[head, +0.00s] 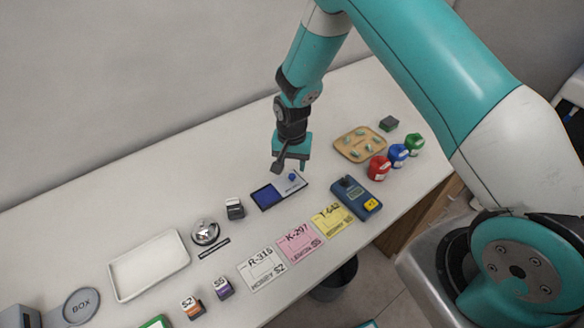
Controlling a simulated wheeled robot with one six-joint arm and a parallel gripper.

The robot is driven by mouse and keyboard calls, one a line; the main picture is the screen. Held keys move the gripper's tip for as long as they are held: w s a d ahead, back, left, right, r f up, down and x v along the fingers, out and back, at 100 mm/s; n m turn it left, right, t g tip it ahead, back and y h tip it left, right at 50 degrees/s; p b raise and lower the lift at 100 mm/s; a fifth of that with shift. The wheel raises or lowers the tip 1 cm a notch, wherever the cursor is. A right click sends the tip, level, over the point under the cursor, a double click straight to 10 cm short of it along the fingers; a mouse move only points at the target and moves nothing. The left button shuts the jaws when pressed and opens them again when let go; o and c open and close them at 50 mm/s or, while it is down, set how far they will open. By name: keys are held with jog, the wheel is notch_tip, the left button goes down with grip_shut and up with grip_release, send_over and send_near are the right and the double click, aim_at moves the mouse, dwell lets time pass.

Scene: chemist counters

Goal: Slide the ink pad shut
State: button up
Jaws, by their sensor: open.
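The ink pad (267,196) lies on the white counter near the middle of the head view. Its dark blue inking surface shows on the left part. A paler part with a small blue knob (292,177) shows at its right end, which looks like the sliding lid. The pad stands partly open. My gripper (289,164) hangs just above and behind the right part of the pad, pointing down. It is open, and nothing shows between its fingers. Whether a fingertip touches the pad, I cannot tell.
A blue device (356,197) stands right of the pad, with red (378,168), blue and green bottles and a tan tray (360,144) behind. A dark stamp (235,209) and a bell (205,232) stand left. Coloured cards (298,243) lie in front. The counter behind the pad is clear.

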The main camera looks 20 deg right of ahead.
aim_at(292, 176)
jog(key=shift+f+p, duration=0.4)
jog(key=shift+f, duration=1.75)
jog(key=shift+c, duration=0.5)
grip_shut()
